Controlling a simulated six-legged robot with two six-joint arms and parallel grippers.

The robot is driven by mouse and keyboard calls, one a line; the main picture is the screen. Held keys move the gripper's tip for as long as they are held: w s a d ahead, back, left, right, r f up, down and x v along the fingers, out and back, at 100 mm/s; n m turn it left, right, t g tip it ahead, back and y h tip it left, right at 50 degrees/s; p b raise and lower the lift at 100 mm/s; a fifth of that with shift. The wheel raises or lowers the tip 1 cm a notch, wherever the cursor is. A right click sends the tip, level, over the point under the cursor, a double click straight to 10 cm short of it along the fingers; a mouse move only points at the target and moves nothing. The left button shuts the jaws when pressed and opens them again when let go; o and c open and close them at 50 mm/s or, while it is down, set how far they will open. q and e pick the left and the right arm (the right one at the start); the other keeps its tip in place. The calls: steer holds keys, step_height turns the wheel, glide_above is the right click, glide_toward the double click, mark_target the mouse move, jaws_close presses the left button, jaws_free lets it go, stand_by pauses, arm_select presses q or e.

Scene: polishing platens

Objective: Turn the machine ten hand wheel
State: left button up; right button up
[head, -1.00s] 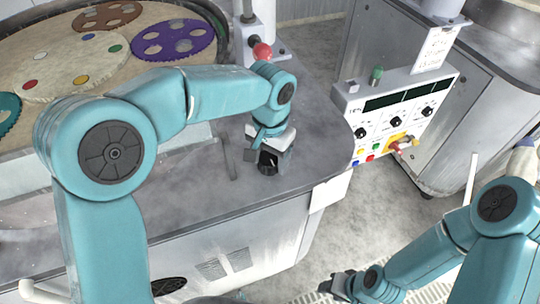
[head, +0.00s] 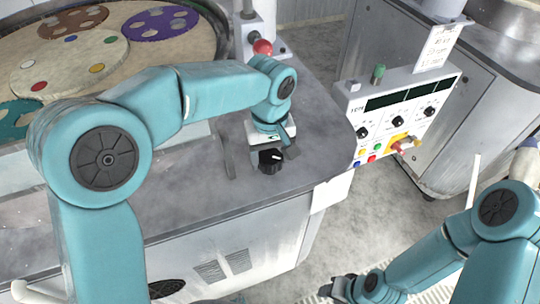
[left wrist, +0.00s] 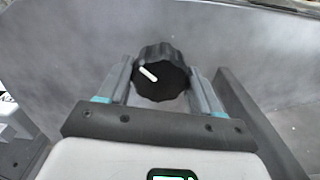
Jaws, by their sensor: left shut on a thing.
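The hand wheel is a small black ribbed knob (head: 270,161) with a white pointer line, on the grey machine top near its front edge. In the left wrist view the knob (left wrist: 160,72) sits between the two fingers, its white line slanting from upper left to lower right. My left gripper (head: 273,150) reaches down onto it and is shut on it; the fingers (left wrist: 160,88) lie along its two sides. My right gripper (head: 338,289) is low in the head view, away from the wheel; its jaw opening is too unclear to tell.
A round platen (head: 68,65) with coloured dots and brown, purple and teal carrier discs lies at the left. A control panel (head: 400,112) with dials is at the right. Bare machine top surrounds the wheel.

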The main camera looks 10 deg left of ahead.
mark_target(268, 155)
arm_select(q)
steer(key=n, duration=0.4)
steer(key=shift+w+r+n+b, duration=0.15)
steer(key=shift+r+n+b, duration=0.05)
steer(key=shift+n+b, duration=0.15)
steer(key=shift+a+n, duration=0.1)
steer(key=shift+n, duration=1.35)
steer(key=shift+r, duration=0.1)
steer(key=o, duration=1)
step_height(268, 155, up, 16)
steer(key=shift+r+p, duration=0.1)
steer(key=shift+p, duration=0.75)
